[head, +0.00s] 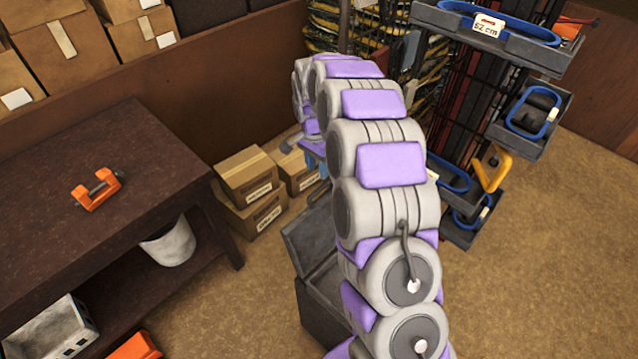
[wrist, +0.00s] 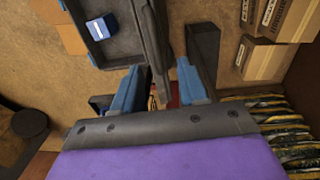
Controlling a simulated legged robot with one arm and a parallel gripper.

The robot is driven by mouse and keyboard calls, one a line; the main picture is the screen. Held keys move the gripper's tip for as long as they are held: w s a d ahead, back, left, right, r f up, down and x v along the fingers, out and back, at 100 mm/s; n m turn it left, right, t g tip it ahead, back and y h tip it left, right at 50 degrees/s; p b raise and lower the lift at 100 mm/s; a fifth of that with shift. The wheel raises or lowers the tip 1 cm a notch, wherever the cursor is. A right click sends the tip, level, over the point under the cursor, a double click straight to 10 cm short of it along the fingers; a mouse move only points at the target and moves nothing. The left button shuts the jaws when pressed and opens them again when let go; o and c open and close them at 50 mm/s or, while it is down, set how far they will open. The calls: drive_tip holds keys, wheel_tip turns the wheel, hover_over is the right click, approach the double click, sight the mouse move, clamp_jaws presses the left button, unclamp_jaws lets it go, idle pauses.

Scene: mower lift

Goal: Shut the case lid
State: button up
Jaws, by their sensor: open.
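The dark grey case (head: 318,312) stands on the floor in the head view, partly hidden behind my arm. Its lid (head: 306,232) is raised at the back. In the wrist view the case's open inside (wrist: 122,42) shows at the top, with a blue block (wrist: 101,27) in it. The lid (wrist: 153,45) appears nearly edge-on there, reaching down between the fingers. My gripper (wrist: 160,87) is open, with its blue-padded fingers on either side of this edge. I cannot tell whether they touch it. In the head view my arm mostly hides the gripper.
Cardboard boxes (head: 247,177) stand on the floor behind the case. A dark bench (head: 100,170) with an orange clamp (head: 97,189) is at left. A rack with grey trays (head: 497,40) stands at right. Floor at front right (head: 540,250) is clear.

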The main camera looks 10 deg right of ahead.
sight(322, 186)
drive_tip(key=f, duration=0.2)
drive_tip(key=d+f, duration=0.1)
drive_tip(key=f, duration=0.1)
drive_tip(key=d+f, duration=0.1)
drive_tip(key=f, duration=0.2)
drive_tip(key=shift+s+b, duration=0.2)
drive_tip(key=shift+b, duration=0.15)
drive_tip(key=shift+a, duration=0.7)
drive_tip(key=shift+c, duration=0.8)
drive_tip(key=shift+d, duration=0.4)
drive_tip(key=c, duration=0.5)
clamp_jaws()
drive_tip(key=shift+a, duration=0.1)
